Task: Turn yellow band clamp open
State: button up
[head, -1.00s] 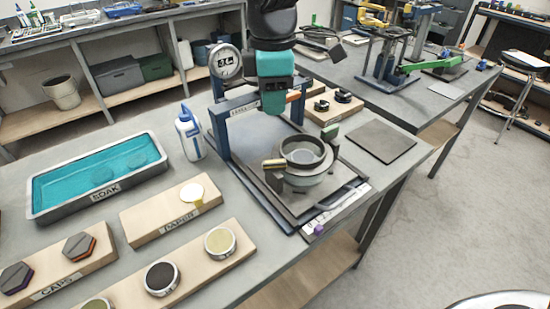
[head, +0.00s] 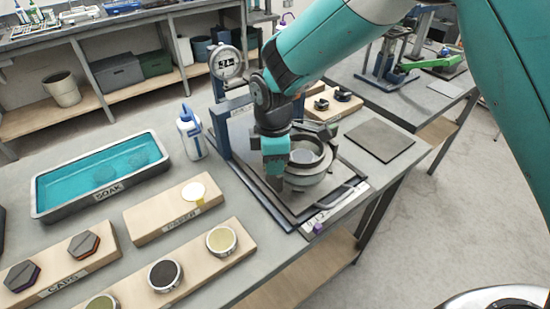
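A round grey clamp body (head: 308,172) with an open ring top stands on a dark plate inside the press frame. My gripper (head: 276,180), teal with a dark wrist, points down at the left side of the ring, where the yellow band clamp handle was seen earlier. The handle is now hidden behind my gripper. I cannot tell whether the fingers touch it, or whether they are open or shut.
The blue press frame with a round gauge (head: 227,62) stands just behind my gripper. A white bottle (head: 190,132) and the SOAK tray (head: 101,190) are to the left. A flat dark mat (head: 380,141) lies to the right.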

grip_shut()
jog(key=shift+w+m, duration=0.1)
jog(key=shift+m, duration=0.2)
jog(key=m, duration=0.5)
jog(key=shift+r+p, duration=0.1)
jog(key=shift+p, duration=0.2)
jog(key=m, duration=0.6)
jog(key=shift+m, duration=0.3)
grip_release()
